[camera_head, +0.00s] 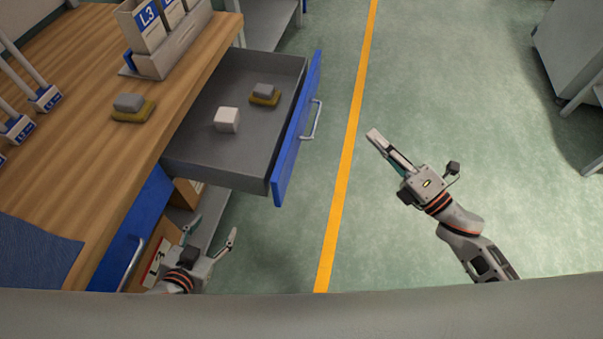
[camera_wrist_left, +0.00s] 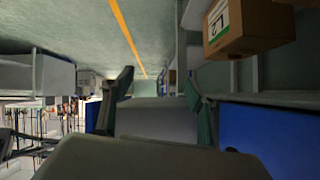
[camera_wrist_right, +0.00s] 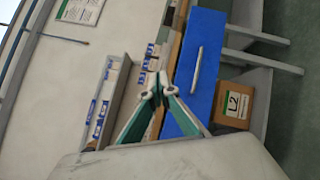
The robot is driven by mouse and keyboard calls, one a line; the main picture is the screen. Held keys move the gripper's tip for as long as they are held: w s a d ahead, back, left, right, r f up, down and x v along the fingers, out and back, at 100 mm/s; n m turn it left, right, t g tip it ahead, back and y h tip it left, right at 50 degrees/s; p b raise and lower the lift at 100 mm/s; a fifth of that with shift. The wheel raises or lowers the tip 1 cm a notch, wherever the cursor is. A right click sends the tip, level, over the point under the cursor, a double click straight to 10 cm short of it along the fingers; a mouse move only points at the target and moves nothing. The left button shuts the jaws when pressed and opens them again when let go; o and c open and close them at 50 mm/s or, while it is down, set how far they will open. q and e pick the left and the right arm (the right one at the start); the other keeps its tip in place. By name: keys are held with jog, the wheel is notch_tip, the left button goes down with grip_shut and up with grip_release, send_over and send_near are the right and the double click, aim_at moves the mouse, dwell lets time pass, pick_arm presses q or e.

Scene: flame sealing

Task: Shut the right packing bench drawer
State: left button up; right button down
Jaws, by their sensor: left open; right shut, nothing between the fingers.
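The right packing bench drawer (camera_head: 184,151) is pulled out from the bench, with a blue front (camera_head: 283,160) and a pale bar handle (camera_head: 313,120). Inside it lie a white cube (camera_head: 227,120) and a grey block on a yellow base (camera_head: 264,94). My right gripper (camera_head: 376,138) is shut and empty, to the right of the handle and apart from it; its closed fingertips (camera_wrist_right: 160,84) also show in the right wrist view. My left gripper (camera_head: 213,226) is open and empty, low beside the bench, nearer me than the drawer.
The wooden bench top (camera_head: 80,165) carries another grey and yellow block (camera_head: 132,107) and a label rack (camera_head: 180,45). A shut blue drawer (camera_head: 135,230) is at lower left. A grey cabinet (camera_head: 575,50) stands far right.

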notch_tip(320, 180, down, 4)
jog(key=s+a+n+g+y+b, duration=0.25)
jog(key=n+g+y+b, duration=0.2)
jog(key=n, duration=0.65)
jog(key=n+g+b, duration=0.2)
jog(key=n+g, duration=0.5)
jog(key=n, duration=0.3)
send_near(289, 165)
jog(key=shift+y, duration=0.25)
jog(key=x, duration=0.1)
jog(key=p+x, duration=0.1)
jog(key=x, duration=0.3)
jog(key=shift+w+a+f, duration=0.2)
jog(key=shift+w+f, duration=0.05)
jog(key=shift+f, duration=0.05)
jog(key=shift+w+a+f+p, duration=0.15)
jog(key=shift+a+p, duration=0.15)
jog(key=shift+a, duration=0.3)
pick_arm(q)
jog(key=s+f+g, duration=0.1)
jog(key=s+f, duration=0.2)
jog(key=f, duration=0.5)
jog(key=shift+s+d, duration=0.15)
jog(key=shift+w, duration=0.25)
pick_arm(e)
jog(key=shift+a, duration=0.15)
